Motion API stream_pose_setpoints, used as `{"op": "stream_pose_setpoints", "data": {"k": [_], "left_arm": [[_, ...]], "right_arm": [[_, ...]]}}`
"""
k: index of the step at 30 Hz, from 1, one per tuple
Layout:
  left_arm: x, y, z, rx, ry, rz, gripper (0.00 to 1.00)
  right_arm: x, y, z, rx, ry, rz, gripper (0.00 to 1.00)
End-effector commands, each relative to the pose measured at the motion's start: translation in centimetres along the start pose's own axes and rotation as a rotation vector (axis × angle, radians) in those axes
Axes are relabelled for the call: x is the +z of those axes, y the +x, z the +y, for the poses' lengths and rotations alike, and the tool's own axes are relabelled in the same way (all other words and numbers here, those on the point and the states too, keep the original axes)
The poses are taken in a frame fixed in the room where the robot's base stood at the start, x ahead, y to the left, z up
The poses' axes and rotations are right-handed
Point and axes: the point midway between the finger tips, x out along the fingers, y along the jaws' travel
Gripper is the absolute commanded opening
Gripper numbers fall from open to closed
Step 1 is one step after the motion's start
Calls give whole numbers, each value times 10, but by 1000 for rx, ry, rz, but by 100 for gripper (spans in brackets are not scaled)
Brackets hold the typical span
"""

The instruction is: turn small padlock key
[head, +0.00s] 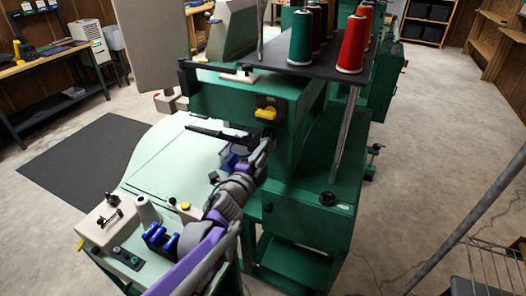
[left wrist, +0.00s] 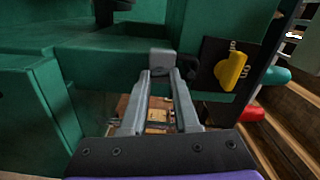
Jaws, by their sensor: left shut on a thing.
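My left gripper (head: 267,143) reaches up to the front of the green machine, just below a yellow rotary switch (head: 266,112). In the left wrist view its two grey fingers (left wrist: 160,76) come together at a small grey block-like piece (left wrist: 160,62) and are shut on it. This piece may be the small padlock key, but its shape is too unclear to be sure. A dark rounded part (left wrist: 188,66) sits just right of it, against the green panel. No padlock body or keyhole can be made out. My right gripper is not in view.
The green machine (head: 309,212) stands close around the gripper. A pale green table (head: 160,160) with small fittings lies to the left. Green (head: 301,38) and red (head: 352,44) thread cones stand on the dark shelf above. Open floor lies to the right.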

Motion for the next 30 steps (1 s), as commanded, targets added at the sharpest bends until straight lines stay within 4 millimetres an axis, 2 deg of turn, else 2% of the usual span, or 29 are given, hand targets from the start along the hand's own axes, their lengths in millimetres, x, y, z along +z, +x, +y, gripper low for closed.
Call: {"op": "stream_pose_setpoints", "data": {"k": [9, 23, 24, 29, 30], "left_arm": [[0, 0, 0, 1, 97, -1, 0], [1, 0, 1, 1, 110, -1, 0], [1, 0, 1, 1, 110, -1, 31], [0, 0, 1, 0, 110, -1, 59], [0, 0, 0, 0, 110, -1, 60]], "right_arm": [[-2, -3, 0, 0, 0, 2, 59], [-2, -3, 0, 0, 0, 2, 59], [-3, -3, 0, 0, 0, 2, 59], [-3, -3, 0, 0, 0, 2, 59], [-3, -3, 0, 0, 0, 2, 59]]}}
